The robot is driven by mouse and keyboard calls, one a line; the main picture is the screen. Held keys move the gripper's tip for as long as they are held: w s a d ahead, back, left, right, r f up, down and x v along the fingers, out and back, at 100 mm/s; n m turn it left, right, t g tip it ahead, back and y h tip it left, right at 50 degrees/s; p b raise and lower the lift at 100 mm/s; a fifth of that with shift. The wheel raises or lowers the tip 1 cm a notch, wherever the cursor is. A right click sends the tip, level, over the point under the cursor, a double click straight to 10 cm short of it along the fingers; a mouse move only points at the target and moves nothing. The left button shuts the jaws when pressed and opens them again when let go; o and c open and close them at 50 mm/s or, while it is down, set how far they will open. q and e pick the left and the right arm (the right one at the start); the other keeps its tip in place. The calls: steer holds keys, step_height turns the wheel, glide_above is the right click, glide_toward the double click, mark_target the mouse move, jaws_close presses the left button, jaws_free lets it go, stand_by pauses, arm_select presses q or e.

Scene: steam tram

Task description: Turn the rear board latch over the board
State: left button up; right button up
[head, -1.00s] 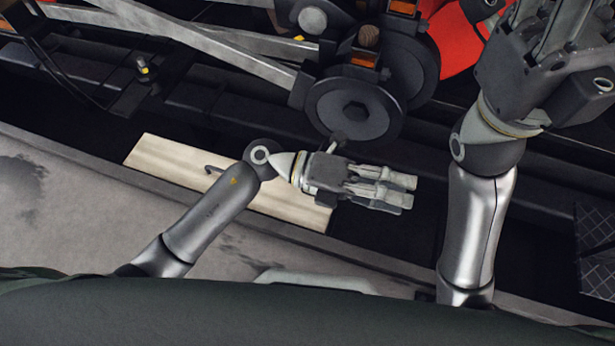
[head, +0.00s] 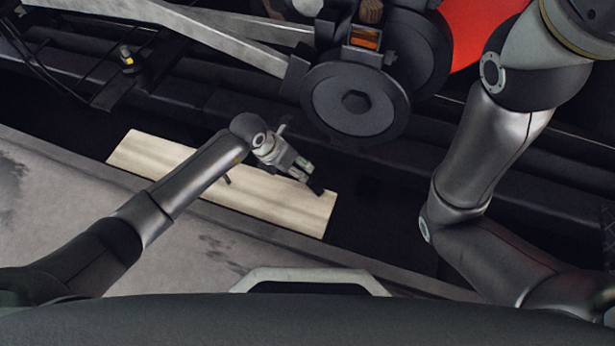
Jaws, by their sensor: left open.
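A long pale wooden board (head: 268,198) lies aslant left of centre, along a dark gap. A small dark hook-shaped piece (head: 227,179) shows on its middle, partly behind my left forearm. I cannot tell whether this is the latch, and no other part can be clearly made out as the rear board latch. My left gripper (head: 313,183) is open and empty above the right part of the board, fingers pointing right and down. Whether it touches the board cannot be told. My right gripper is out of the picture; only its arm shows at the right.
A large dark round wheel hub (head: 354,103) stands just above and right of my left gripper. Grey metal rods (head: 190,32) cross the top left. A yellow-tipped fitting (head: 127,60) sits on a dark bracket. Grey paving (head: 45,200) lies at lower left.

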arm_select(q)
steer(key=b+x, duration=0.6)
steer(key=x, duration=0.3)
steer(key=shift+d+f, duration=0.1)
jaws_close()
